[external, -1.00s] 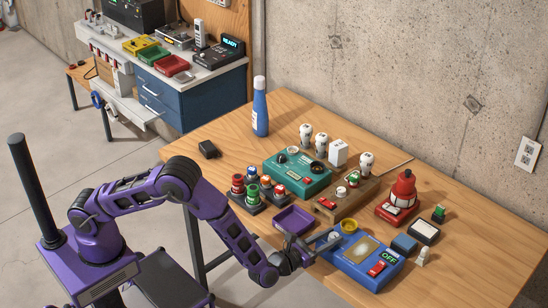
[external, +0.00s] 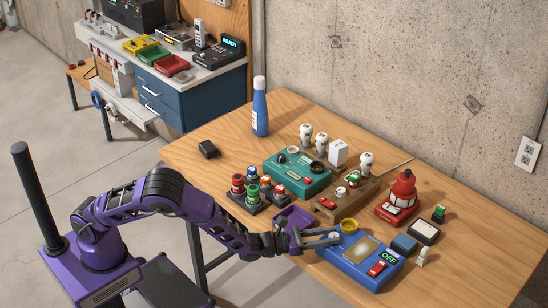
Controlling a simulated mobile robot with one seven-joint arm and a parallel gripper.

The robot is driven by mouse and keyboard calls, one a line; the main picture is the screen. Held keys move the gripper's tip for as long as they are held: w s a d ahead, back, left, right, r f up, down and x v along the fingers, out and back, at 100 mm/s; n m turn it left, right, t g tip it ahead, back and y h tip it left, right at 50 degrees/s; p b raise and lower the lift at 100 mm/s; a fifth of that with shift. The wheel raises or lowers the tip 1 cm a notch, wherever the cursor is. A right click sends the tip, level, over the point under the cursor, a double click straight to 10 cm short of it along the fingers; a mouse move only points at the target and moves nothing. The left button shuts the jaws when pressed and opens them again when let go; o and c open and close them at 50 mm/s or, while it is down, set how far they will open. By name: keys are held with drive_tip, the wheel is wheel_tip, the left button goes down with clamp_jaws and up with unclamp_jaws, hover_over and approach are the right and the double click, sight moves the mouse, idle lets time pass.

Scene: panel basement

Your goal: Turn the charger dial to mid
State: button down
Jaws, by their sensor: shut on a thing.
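The charger is a blue box (external: 352,268) at the front right of the wooden table, with a display reading OFF, a red switch (external: 377,268) and a gauge plate (external: 362,249). Its pale dial (external: 334,236) is at the box's left end. My gripper (external: 331,239) reaches in from the left, low over that end, with its fingers on either side of the dial and shut on it. The fingers partly cover the dial, and its pointer setting is too small to read.
A purple tray (external: 284,223) lies close behind my gripper. A yellow ring (external: 349,226) sits just behind the charger. A teal box (external: 290,178), a wooden block with controls (external: 327,208) and a red device (external: 399,197) stand farther back. The table's front edge is near.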

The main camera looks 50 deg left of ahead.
drive_tip(key=shift+h, duration=0.3)
idle(0.4)
drive_tip(key=c, duration=0.5)
unclamp_jaws()
drive_tip(key=p+v, duration=0.1)
drive_tip(key=v, duration=1.6)
drive_tip(key=shift+s+a+r, duration=0.15)
drive_tip(key=shift+r, duration=0.05)
